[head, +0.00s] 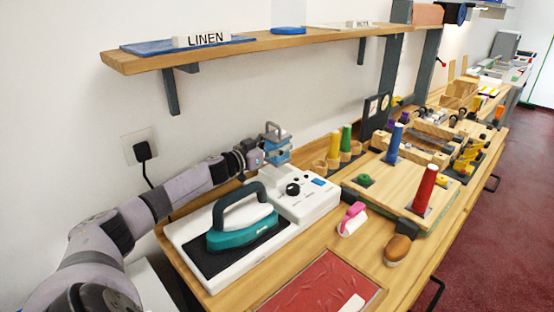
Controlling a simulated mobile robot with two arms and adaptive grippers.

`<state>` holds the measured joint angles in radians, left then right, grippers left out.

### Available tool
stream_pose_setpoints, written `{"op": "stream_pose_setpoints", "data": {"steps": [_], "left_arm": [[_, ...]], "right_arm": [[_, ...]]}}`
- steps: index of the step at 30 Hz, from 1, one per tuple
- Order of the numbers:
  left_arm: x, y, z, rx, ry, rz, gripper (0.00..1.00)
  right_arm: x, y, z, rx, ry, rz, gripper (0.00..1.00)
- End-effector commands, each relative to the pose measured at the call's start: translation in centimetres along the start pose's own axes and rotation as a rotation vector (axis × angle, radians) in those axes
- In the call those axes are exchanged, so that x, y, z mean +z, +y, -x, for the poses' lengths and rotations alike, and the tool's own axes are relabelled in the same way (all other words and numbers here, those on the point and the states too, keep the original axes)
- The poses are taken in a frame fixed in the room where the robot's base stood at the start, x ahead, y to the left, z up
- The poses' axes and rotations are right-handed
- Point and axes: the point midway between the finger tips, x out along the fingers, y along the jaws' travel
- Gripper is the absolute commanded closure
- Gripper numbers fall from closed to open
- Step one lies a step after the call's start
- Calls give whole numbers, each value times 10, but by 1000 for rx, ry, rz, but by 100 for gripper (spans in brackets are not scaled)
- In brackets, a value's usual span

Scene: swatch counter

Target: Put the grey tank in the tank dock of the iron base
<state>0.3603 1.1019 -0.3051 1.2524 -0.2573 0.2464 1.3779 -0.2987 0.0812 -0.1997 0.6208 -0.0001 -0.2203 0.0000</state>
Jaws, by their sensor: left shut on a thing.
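My left gripper (264,151) reaches in from the left and is shut on a small grey and blue block with a grey loop on top, seemingly the grey tank (275,134). The tank is held roughly upright, above and behind the control end of the white iron base (190,245). A gap beneath it cannot be judged exactly. The base carries a dark plate and a raised white control box (307,202) with a black knob and a blue display. The tank dock is not clearly visible. My right gripper is not in view.
A teal iron (242,237) stands on the base's dark plate. Green and yellow spools (346,139) stand in wooden cups right of the tank. A wooden shelf (290,42) runs overhead. A pink-handled brush (351,220) and a red framed panel (318,288) lie in front.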

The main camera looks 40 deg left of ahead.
Motion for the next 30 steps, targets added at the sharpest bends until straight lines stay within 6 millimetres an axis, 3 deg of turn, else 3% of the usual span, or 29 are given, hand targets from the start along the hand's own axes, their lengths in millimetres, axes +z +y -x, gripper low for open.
{"op": "stream_pose_setpoints", "data": {"steps": [10, 30], "left_arm": [[42, 0, 0, 0, 2, 2, 82], [57, 1, 0, 1, -1, 2, 82]], "right_arm": [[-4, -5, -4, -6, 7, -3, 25], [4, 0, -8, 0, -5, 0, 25]]}}
